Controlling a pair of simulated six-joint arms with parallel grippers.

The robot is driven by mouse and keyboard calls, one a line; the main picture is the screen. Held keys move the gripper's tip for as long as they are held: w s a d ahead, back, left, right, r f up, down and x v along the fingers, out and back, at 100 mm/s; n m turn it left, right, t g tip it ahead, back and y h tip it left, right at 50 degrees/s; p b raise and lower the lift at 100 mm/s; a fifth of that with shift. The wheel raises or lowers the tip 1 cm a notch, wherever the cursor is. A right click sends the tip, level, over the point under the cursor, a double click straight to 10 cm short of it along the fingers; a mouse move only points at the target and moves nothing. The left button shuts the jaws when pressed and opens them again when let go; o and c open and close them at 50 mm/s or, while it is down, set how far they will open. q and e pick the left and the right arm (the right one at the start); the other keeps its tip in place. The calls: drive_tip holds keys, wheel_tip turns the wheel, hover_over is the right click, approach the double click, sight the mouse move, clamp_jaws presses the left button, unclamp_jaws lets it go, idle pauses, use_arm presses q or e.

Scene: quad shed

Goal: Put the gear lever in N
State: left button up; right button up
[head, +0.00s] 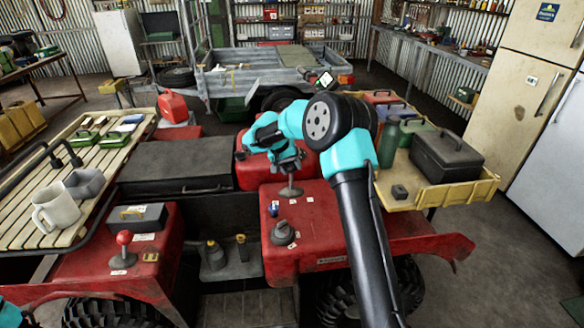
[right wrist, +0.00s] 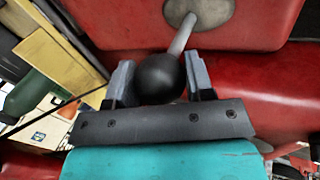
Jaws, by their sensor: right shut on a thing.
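The gear lever (head: 290,191) stands on the red body of the quad, its grey base plate and lower shaft showing below my right gripper (head: 288,163). In the right wrist view, its round black knob (right wrist: 160,76) sits between the two grey fingers of my right gripper (right wrist: 161,88), which are shut on it. The thin grey shaft runs from the knob to the round plate. No gear letters can be read beside the lever. A small teal part of my left arm shows at the bottom left corner in the head view; its gripper is out of view.
A red-knobbed lever (head: 123,241) stands on the left fender. A grey knob (head: 283,232) and a small blue-topped part (head: 273,209) are close in front of the gear lever. A yellow tray (head: 484,190) with a black case (head: 446,157) is at the right.

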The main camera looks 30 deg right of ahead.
drive_tip(key=o, duration=1.3)
drive_tip(key=shift+a, duration=0.1)
drive_tip(key=shift+r, duration=0.1)
drive_tip(key=v, duration=1.7)
drive_tip(key=shift+r, duration=0.1)
